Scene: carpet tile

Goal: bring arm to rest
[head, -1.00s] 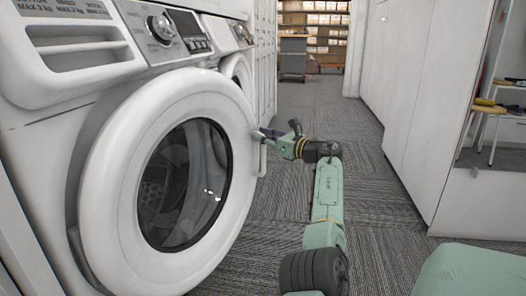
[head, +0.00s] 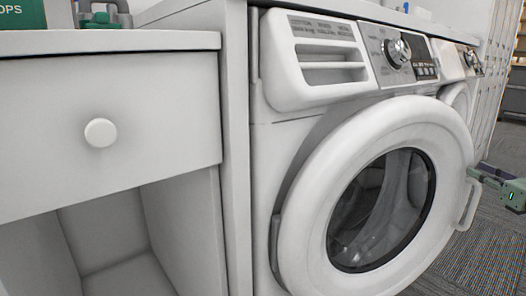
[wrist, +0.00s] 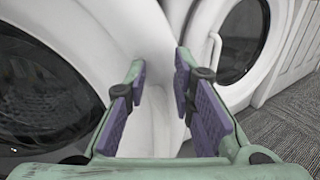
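My gripper (head: 486,172) is at the right edge of the head view, beside the outer rim of the near washing machine's round white door (head: 300,215). The door's white handle (head: 468,205) is just below and left of it. In the wrist view my gripper (wrist: 160,68) has its two purple-padded fingers apart. White door surface shows behind the gap, and I see nothing held. Whether a finger touches the door is unclear. The door stands out from the machine's front and looks ajar. Most of my arm is outside the head view.
A white cabinet with a round-knobbed drawer (head: 115,135) and an open space below stands at left. A second washing machine (head: 458,98) is beyond the first; its door (wrist: 245,45) shows in the wrist view. Grey carpet (head: 490,255) is open at lower right.

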